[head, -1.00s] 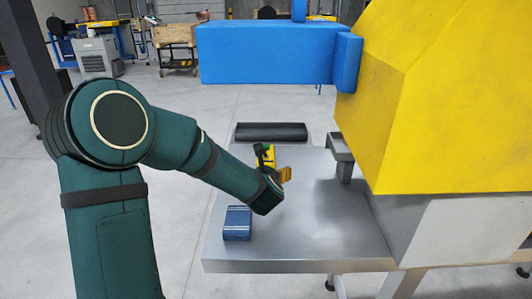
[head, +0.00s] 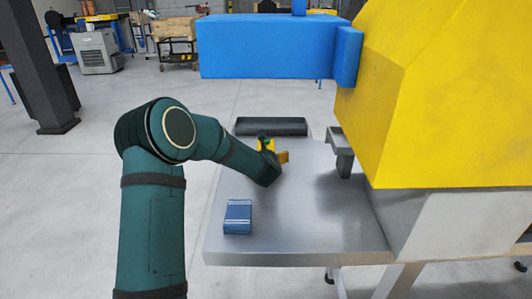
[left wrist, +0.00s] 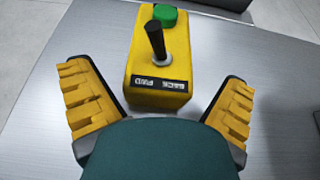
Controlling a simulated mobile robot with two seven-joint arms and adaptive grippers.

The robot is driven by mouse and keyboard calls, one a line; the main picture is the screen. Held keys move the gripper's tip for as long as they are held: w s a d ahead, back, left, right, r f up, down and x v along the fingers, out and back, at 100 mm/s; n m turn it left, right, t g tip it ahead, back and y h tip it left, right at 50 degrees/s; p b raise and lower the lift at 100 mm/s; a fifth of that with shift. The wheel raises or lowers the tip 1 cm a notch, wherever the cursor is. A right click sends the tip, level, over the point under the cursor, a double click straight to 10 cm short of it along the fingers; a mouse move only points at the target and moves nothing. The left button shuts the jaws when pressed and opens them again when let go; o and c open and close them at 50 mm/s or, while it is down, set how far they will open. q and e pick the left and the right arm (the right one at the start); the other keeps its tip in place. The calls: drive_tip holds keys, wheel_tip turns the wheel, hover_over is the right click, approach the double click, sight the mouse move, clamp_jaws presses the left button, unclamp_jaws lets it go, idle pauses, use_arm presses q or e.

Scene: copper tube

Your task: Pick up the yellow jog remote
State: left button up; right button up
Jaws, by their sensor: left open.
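The yellow jog remote (head: 265,144) stands on the metal table, towards its far side, partly hidden by my left gripper in the head view. In the left wrist view, the remote (left wrist: 158,82) has a green button on top, a black joystick and a dark label strip. My left gripper (head: 273,161) is open just in front of it. In the left wrist view, the yellow ribbed fingers of the gripper (left wrist: 156,92) are spread to the left and right of the near end of the remote, with gaps on both sides. My right gripper is not in view.
A blue box-like object (head: 237,216) lies on the near left of the metal table (head: 310,225). A black tray (head: 271,127) is at the far edge. A metal bracket (head: 341,150) and the big yellow machine (head: 440,100) bound the right side. The table's middle is bare.

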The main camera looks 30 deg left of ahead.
use_arm(q)
drive_tip(key=shift+w+a+f, duration=0.2)
drive_tip(key=shift+w+a, duration=0.05)
drive_tip(key=shift+w, duration=0.2)
drive_tip(key=c, duration=1.3)
wheel_tip(320, 180, up, 10)
drive_tip(key=shift+r+p, duration=0.1)
drive_tip(key=shift+p, duration=0.8)
